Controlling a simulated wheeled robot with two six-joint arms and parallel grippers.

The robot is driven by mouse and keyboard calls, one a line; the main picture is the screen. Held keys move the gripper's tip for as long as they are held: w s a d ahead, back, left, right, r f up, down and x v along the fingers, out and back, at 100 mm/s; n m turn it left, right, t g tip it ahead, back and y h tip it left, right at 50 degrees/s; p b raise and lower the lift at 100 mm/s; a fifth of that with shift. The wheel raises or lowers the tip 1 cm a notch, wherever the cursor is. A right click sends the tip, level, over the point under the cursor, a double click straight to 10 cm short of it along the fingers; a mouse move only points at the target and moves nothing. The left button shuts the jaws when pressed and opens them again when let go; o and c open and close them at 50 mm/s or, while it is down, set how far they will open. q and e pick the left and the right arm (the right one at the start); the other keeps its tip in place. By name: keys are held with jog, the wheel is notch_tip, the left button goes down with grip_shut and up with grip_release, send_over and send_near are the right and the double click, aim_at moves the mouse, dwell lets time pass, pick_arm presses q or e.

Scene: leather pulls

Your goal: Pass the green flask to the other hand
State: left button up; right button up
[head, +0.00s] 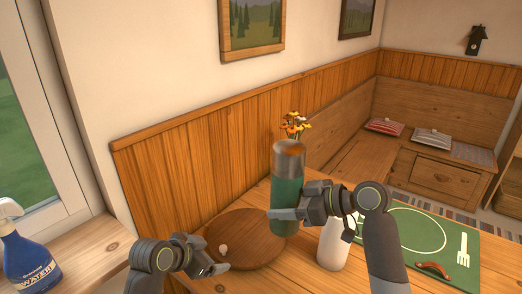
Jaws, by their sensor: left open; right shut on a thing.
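The green flask (288,190) has a brownish metallic top and stands upright in the middle of the head view. My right gripper (284,213) comes from the right and is shut on the flask's lower part. The flask overlaps the right edge of the round wooden board in the picture; I cannot tell whether its base touches anything. My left gripper (218,262) is open and empty, lower left of the flask and apart from it, in front of the round board.
A white cylinder (333,245) stands close to my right gripper. Flowers (295,125) show behind the flask. A blue spray bottle (30,258) stands far left.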

pick_arm(q)
jog(key=w+d+r+t, duration=0.15)
jog(key=d+r, duration=0.35)
jog(key=r, duration=0.5)
jog(key=n+t+h, duration=0.2)
jog(key=t+h, duration=0.1)
send_near(295, 140)
pick_arm(e)
jog(key=shift+r, duration=0.1)
pick_arm(q)
jog(key=x, duration=0.7)
jog(key=f+x, duration=0.1)
jog(key=x, duration=0.2)
jog(key=c, duration=1.5)
jog(key=shift+c, duration=0.2)
pick_arm(e)
jog(key=o, duration=1.4)
jog(key=shift+c, duration=0.2)
